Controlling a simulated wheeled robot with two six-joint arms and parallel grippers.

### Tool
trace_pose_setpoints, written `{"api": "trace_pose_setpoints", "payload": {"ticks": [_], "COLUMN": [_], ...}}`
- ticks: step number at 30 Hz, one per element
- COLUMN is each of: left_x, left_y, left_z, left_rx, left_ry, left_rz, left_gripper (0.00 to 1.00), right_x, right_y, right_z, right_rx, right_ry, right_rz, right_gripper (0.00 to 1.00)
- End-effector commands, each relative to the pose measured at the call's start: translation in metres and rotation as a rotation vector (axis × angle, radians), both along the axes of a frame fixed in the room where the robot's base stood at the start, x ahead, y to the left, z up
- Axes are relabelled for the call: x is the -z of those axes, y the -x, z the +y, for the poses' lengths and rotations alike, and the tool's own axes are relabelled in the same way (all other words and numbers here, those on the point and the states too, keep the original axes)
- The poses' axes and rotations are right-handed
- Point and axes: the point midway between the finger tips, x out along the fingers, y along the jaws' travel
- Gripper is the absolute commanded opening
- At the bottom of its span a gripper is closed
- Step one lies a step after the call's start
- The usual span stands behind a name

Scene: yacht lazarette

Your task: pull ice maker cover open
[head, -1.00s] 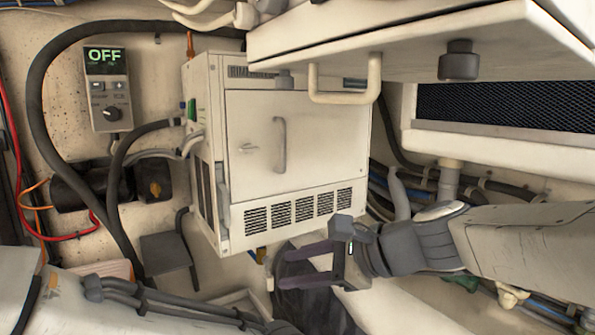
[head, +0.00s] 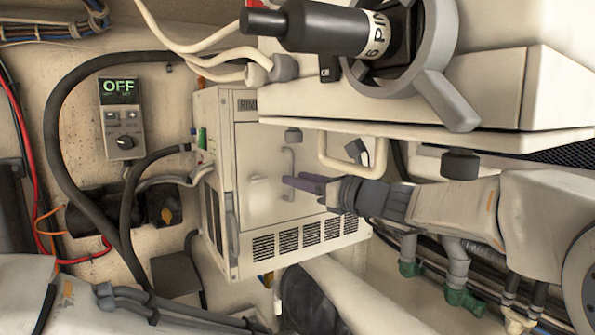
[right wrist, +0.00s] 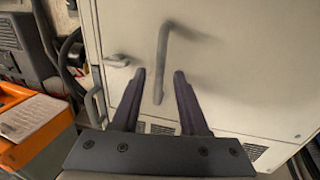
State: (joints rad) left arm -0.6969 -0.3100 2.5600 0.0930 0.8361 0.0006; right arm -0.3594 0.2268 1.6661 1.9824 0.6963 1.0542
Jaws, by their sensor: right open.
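The ice maker (head: 222,262) is a white box on the wall with a vent grille along its lower front. Its cover (head: 257,150) is a flat front panel and looks shut. A grey vertical bar handle (head: 289,165) sits on the cover; the right wrist view shows the handle (right wrist: 161,65) too. My right gripper (head: 286,180) is in front of the cover, close to the handle. In the right wrist view its two dark fingers (right wrist: 158,74) are open, with the handle's lower end between them in the picture. Whether they touch it cannot be told. My left gripper is not seen.
A white shelf (head: 400,105) with a beige loop handle (head: 350,165) overhangs the ice maker at right. A black cylinder (head: 320,28) and grey ring sit above. A control box (head: 120,118) reads OFF at left. An orange box (right wrist: 38,135) shows in the right wrist view.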

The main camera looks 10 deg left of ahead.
Motion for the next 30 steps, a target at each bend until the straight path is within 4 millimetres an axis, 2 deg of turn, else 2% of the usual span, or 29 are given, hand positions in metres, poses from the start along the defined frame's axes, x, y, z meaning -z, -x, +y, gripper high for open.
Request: {"api": "trace_pose_setpoints", "payload": {"ticks": [5, 13, 14, 15, 17, 30], "left_x": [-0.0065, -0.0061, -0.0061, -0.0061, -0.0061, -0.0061], "left_y": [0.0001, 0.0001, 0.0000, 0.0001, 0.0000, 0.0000], "left_z": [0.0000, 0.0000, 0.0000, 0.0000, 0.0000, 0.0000], "left_rx": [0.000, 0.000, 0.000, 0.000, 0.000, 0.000], "left_ry": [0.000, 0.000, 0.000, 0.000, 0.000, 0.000], "left_rz": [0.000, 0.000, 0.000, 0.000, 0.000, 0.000], "left_gripper": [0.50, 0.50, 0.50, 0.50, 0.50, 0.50], "right_x": [-0.0006, 0.0005, 0.0005, 0.0005, 0.0004, 0.0004], "right_y": [-0.0074, -0.0081, -0.0082, -0.0081, -0.0082, -0.0082], "right_z": [0.0116, 0.0129, 0.0128, 0.0127, 0.0126, 0.0121], "right_rx": [0.000, 0.000, 0.000, 0.000, 0.000, 0.001], "right_ry": [0.000, 0.001, 0.001, 0.001, 0.001, 0.000], "right_rz": [0.000, -0.001, -0.001, -0.001, -0.001, 0.000], "right_gripper": [0.44, 0.44, 0.40, 0.25, 0.02, 0.00]}}
